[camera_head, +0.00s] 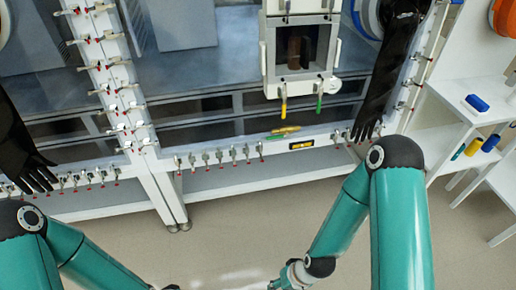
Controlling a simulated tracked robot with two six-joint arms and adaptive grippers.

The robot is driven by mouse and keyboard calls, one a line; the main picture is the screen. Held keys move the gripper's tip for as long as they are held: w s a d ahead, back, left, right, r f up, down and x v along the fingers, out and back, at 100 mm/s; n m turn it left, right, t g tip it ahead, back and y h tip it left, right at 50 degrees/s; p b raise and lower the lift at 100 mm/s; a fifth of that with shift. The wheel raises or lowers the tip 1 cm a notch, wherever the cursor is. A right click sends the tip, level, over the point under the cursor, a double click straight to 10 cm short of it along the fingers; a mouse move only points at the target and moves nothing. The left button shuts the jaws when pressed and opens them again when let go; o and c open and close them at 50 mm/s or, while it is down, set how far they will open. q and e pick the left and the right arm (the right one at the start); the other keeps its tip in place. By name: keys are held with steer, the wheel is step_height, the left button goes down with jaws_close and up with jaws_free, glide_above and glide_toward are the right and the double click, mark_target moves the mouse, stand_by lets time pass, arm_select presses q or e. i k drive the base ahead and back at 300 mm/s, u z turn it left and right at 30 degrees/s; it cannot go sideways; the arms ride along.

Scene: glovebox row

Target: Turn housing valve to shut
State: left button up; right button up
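A grey box-shaped housing (268,48) with a windowed door is mounted on the glovebox front at upper middle. A yellow handle (283,98) and a green handle (320,95) hang down at its lower edge. I cannot tell which part is the housing valve or how it is set. My two teal arms come in from the bottom. The left forearm runs down and right out of the frame. The right forearm runs down and left to a wrist at the bottom edge. Neither gripper's fingertips show, and both arms are well below the housing.
Black gloves hang at the left (22,150) and right (388,75). Rows of small clamps line the glovebox frame. A white shelf (445,150) stands at right. The floor (225,225) between my arms is clear.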

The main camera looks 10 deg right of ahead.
mark_target(288, 135)
steer(key=z, duration=0.15)
steer(key=i, duration=0.8)
steer(key=u, duration=0.25)
steer(key=k, duration=0.75)
steer(key=z, duration=0.25)
steer(key=i, duration=0.8)
steer(key=u, duration=0.05)
